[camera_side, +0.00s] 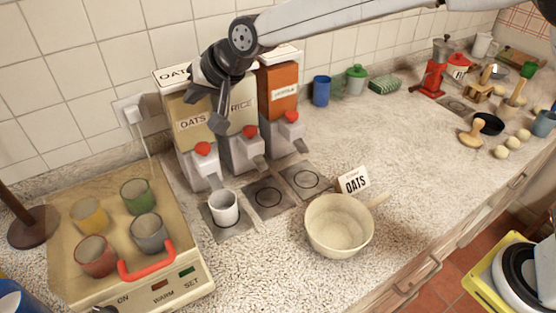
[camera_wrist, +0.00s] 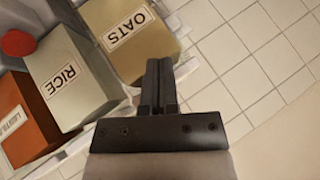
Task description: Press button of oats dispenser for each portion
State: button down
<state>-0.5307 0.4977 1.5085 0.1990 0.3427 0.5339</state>
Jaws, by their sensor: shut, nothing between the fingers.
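The oats dispenser (camera_side: 184,132) is the leftmost of three dispensers against the tiled wall, with a red button (camera_side: 203,149) on its front. A white cup (camera_side: 224,208) stands on the pad below it. My gripper (camera_side: 219,126) is shut and empty, in front of the upper part of the oats and rice dispensers, higher than the buttons. In the wrist view my gripper (camera_wrist: 157,70) has its fingers together beside the oats dispenser (camera_wrist: 130,38). A pale bowl with a handle (camera_side: 338,228) stands on the counter beside an OATS card (camera_side: 354,181). The bowl looks empty.
The rice dispenser (camera_side: 240,151) and the orange dispenser (camera_side: 278,95) stand close on the right, each with a red button. A warming tray (camera_side: 75,270) with several coloured cups sits at the left. The counter right of the bowl is largely clear.

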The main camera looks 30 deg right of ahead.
aim_at(198, 145)
jog(key=shift+f, duration=4.25)
jog(key=shift+f, duration=1.2)
jog(key=shift+r, duration=0.15)
dwell(0.4)
jog(key=shift+r, duration=1.05)
jog(key=shift+r, duration=0.1)
jog(key=shift+r, duration=2.4)
